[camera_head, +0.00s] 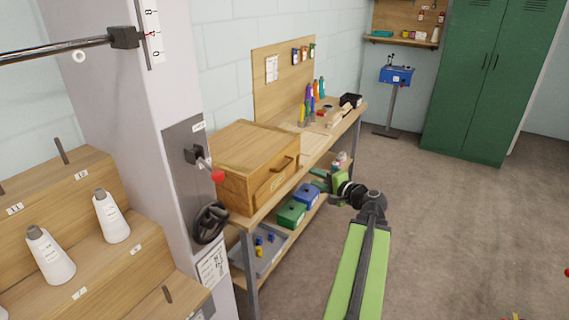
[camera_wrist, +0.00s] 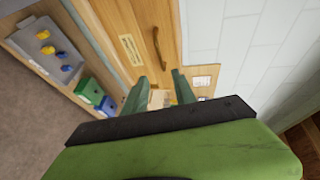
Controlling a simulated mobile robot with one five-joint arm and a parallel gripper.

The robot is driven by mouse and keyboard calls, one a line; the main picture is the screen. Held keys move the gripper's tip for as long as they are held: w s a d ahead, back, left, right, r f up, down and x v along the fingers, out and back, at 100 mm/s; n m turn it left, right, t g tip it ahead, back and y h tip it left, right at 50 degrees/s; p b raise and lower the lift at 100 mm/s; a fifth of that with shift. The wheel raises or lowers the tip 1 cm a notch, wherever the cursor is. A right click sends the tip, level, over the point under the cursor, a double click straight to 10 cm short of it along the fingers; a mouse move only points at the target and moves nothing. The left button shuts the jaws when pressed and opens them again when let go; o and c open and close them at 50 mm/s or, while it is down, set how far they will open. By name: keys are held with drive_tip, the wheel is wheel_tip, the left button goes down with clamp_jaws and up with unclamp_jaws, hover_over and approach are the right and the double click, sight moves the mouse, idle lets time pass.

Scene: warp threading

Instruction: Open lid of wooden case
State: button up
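The wooden case (camera_head: 228,187) stands on the workbench in the head view with its lid (camera_head: 245,142) closed. A curved handle (camera_head: 283,163) is on its front face. In the wrist view the case front (camera_wrist: 122,18) shows at the top, with the handle (camera_wrist: 157,48) upright in the picture, just beyond my fingertips. My gripper (camera_head: 318,179) is in front of the bench, right of the case and a little below the handle in the head view. In the wrist view its two fingers (camera_wrist: 160,84) are apart with nothing between them.
The workbench (camera_head: 318,146) carries coloured bottles (camera_head: 309,98) and a black box (camera_head: 350,100) beyond the case. Its lower shelf holds a green box (camera_head: 291,214), a blue box (camera_head: 306,195) and a grey tray (camera_head: 246,266). A pillar (camera_head: 130,100) with a red-knobbed lever (camera_head: 217,176) stands left.

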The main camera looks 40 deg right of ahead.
sight(288, 165)
drive_tip(key=b+x, duration=0.3)
drive_tip(key=x, duration=1.4)
drive_tip(key=shift+w+d, duration=0.15)
clamp_jaws()
idle(0.6)
